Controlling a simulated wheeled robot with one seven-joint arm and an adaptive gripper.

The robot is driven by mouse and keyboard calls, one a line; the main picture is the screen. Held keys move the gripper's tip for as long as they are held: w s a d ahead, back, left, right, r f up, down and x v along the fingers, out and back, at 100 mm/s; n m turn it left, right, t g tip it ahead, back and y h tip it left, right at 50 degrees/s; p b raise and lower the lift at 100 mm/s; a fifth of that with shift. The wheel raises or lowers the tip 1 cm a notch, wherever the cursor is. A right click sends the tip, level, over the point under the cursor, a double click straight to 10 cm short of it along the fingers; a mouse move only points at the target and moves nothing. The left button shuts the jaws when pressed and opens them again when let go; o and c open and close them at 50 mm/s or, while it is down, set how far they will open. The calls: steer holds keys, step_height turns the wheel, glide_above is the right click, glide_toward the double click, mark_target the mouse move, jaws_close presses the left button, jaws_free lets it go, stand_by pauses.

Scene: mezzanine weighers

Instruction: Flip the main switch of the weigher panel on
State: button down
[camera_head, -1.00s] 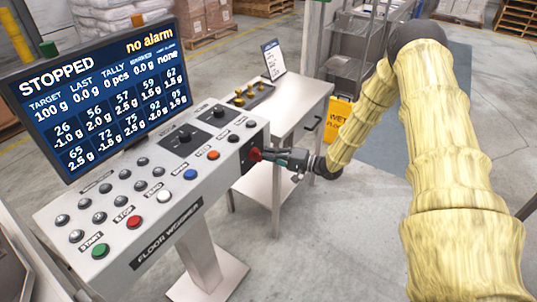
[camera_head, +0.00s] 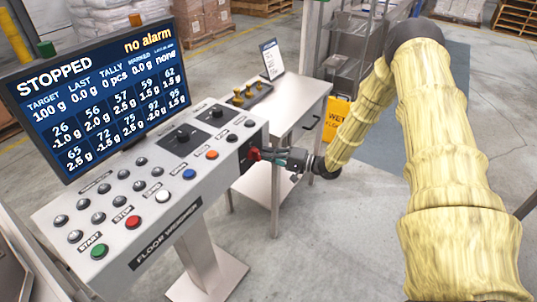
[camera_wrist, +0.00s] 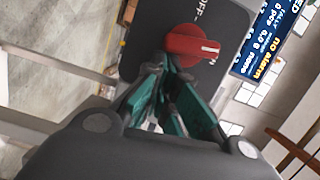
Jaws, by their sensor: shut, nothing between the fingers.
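The weigher panel (camera_head: 150,205) is a grey sloped console. Its main switch (camera_head: 253,155) is a red rotary knob on a dark plate on the panel's right end face. In the wrist view the red knob (camera_wrist: 192,46) has a white pointer mark aimed right, close to a partly hidden label ending in N; an OFF label sits above the knob. My gripper (camera_head: 272,156) is at the knob with its fingers closed and empty. In the wrist view the green-sided fingers (camera_wrist: 170,75) meet the knob's lower-left edge; contact is unclear.
The screen (camera_head: 105,80) above the panel reads STOPPED and no alarm. Several buttons and two dark dials cover the panel top. A side table (camera_head: 290,115) with brass weights and a small sign stands behind my gripper. A yellow wet-floor sign (camera_head: 336,118) is beyond it.

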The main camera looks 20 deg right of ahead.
stand_by(0.7)
steer(key=d, duration=0.1)
steer(key=w+d, duration=0.1)
steer(key=d, duration=0.2)
steer(key=shift+w+d+r+b, duration=0.2)
steer(key=shift+w+r+b, duration=0.05)
steer(key=shift+w+b, duration=0.1)
steer(key=b+v, duration=0.2)
steer(key=v, duration=0.7)
steer(key=shift+a+r, duration=0.2)
steer(key=shift+r, duration=0.15)
steer(key=shift+s, duration=0.1)
